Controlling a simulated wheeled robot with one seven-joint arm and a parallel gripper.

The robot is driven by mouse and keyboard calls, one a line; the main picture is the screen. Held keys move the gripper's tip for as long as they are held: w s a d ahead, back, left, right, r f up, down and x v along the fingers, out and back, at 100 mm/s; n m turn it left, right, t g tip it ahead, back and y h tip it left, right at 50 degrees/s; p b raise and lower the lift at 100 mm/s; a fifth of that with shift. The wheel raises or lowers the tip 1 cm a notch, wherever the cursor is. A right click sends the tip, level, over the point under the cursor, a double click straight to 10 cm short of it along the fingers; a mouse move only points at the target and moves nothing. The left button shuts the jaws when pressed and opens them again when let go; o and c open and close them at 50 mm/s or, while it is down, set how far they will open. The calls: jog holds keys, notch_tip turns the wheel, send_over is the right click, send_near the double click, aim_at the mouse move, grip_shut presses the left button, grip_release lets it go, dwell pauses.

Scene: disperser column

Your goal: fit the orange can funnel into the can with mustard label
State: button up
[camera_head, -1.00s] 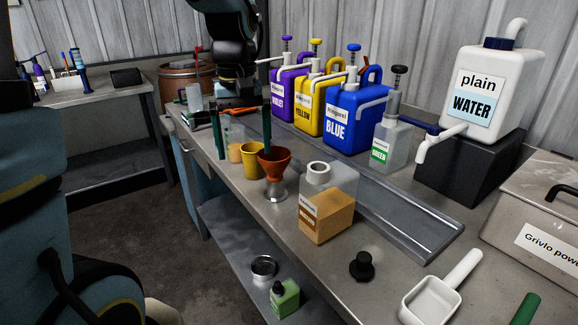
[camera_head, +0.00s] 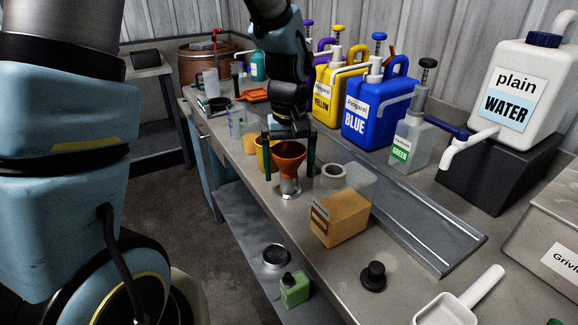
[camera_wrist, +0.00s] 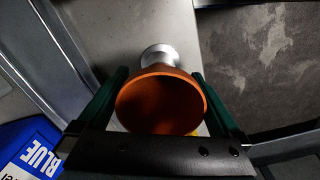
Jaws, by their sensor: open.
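The orange funnel (camera_head: 289,151) stands upright, wide mouth up, on a silver flared base (camera_head: 289,187) on the bench. My gripper (camera_head: 288,158) is open, with one green finger on each side of the funnel. In the wrist view the funnel (camera_wrist: 160,102) lies between the fingers (camera_wrist: 158,75); I cannot tell whether they touch it. A yellow cup (camera_head: 261,158) stands just behind and left of the funnel, partly hidden by a finger. I cannot make out a mustard label on any can.
A square clear container (camera_head: 340,222) of tan powder stands right of the funnel. Blue (camera_head: 378,112) and yellow (camera_head: 328,94) jugs, a green-labelled bottle (camera_head: 408,145) and a water jug (camera_head: 508,90) line the back. A black knob (camera_head: 373,276) and white scoop (camera_head: 450,308) lie in front.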

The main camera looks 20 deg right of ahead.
jog(key=shift+f, duration=0.55)
